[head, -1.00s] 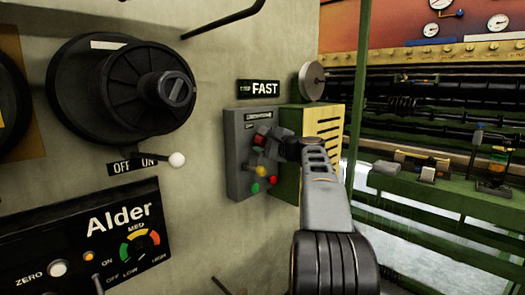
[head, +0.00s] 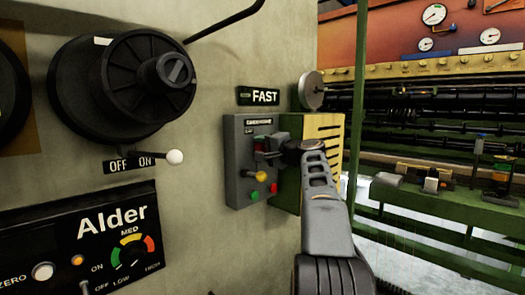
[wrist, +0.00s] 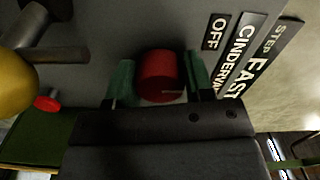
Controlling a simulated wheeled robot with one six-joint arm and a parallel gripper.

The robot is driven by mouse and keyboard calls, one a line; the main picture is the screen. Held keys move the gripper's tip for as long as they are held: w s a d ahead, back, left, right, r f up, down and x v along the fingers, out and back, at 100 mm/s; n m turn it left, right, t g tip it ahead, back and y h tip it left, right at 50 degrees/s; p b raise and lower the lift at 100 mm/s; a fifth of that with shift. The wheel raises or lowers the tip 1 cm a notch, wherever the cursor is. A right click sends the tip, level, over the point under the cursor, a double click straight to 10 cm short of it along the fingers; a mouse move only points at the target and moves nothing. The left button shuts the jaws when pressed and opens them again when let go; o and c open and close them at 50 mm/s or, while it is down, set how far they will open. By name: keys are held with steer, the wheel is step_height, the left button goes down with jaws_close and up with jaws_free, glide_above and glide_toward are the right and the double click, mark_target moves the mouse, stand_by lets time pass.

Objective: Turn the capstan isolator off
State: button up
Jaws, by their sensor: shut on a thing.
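A grey control box (head: 237,190) on the wall carries a small red knob, seen between my fingers in the wrist view (wrist: 160,76). An OFF label (wrist: 213,31) and a partly cut-off name label (wrist: 238,55) lie beside it; I cannot read the word capstan on either. My gripper (head: 266,150) is at the upper part of the box. Its green finger pads stand on both sides of the red knob, shut on it (wrist: 160,85). The fingers and my arm hide part of the knob and box in the head view.
Below the knob are a yellow knob (head: 261,176), a red button (head: 274,189) and a green button (head: 254,195). A yellow slotted cover (head: 325,130) adjoins the box. A white-tipped OFF/ON lever (head: 174,157) sticks out under a big black dial (head: 120,88) at left.

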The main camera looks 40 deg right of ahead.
stand_by(0.4)
steer(key=o, duration=0.9)
steer(key=shift+o, duration=0.2)
steer(key=shift+s, duration=0.1)
steer(key=s+d, duration=0.2)
steer(key=s, duration=1.1)
steer(key=shift+s+d, duration=0.2)
